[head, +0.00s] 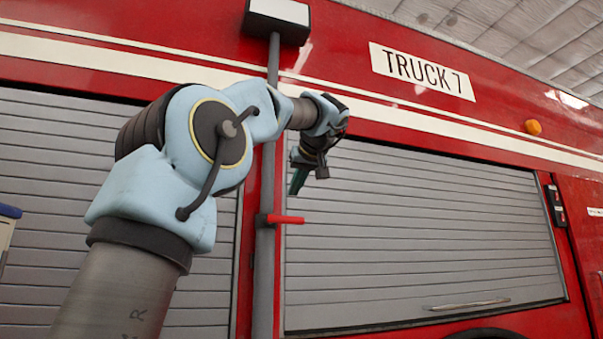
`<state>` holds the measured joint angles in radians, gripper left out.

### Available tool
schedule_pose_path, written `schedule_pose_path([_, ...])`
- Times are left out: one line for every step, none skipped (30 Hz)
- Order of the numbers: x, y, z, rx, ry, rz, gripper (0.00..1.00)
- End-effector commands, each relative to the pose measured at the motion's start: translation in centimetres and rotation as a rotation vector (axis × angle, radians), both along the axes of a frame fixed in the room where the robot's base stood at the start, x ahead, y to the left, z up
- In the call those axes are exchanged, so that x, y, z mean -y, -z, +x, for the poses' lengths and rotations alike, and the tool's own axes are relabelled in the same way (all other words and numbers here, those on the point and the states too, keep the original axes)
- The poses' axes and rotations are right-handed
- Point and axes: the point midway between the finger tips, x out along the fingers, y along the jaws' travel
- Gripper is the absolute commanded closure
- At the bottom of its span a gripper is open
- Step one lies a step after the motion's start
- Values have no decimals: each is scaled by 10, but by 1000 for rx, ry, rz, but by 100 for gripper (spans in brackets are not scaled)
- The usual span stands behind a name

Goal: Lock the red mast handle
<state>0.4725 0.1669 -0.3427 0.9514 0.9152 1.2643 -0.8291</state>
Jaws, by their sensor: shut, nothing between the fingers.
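The red mast handle (285,219) is a short red lever on a dark collar on the grey mast (265,270). It points to the right and lies about level. The mast runs up the truck's side to a white-faced lamp head (278,14) at the top. My gripper (298,188) is above the handle, apart from it, with dark green fingers pointing down. The fingers look shut with nothing in them. My arm hides part of the mast above the handle.
A red fire truck side fills the view, with a "TRUCK 7" sign (421,71). Grey roller shutters (420,240) lie on both sides of the mast. A dark switch box (556,205) is at the right. The space right of the handle looks clear.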

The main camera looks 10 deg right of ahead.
Motion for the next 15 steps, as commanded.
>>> schedule_pose_path([-3,3,11,-2,-3,2,100])
schedule_pose_path([-3,6,16,-3,-3,2,100])
schedule_pose_path([-3,11,18,-1,-1,3,100])
schedule_pose_path([-3,16,15,-1,0,2,100])
schedule_pose_path([-3,20,14,-1,0,3,100])
schedule_pose_path([-2,25,13,0,2,4,100])
schedule_pose_path([-2,28,12,0,1,3,100])
schedule_pose_path([-2,31,11,0,0,3,100])
schedule_pose_path([-2,34,11,0,0,3,100])
schedule_pose_path([-2,37,11,0,0,3,100])
schedule_pose_path([-2,39,10,1,0,2,100])
schedule_pose_path([-2,41,10,0,0,3,100])
schedule_pose_path([-2,43,9,0,0,3,100])
schedule_pose_path([-2,44,9,1,0,2,100])
schedule_pose_path([-2,45,9,1,0,1,100])
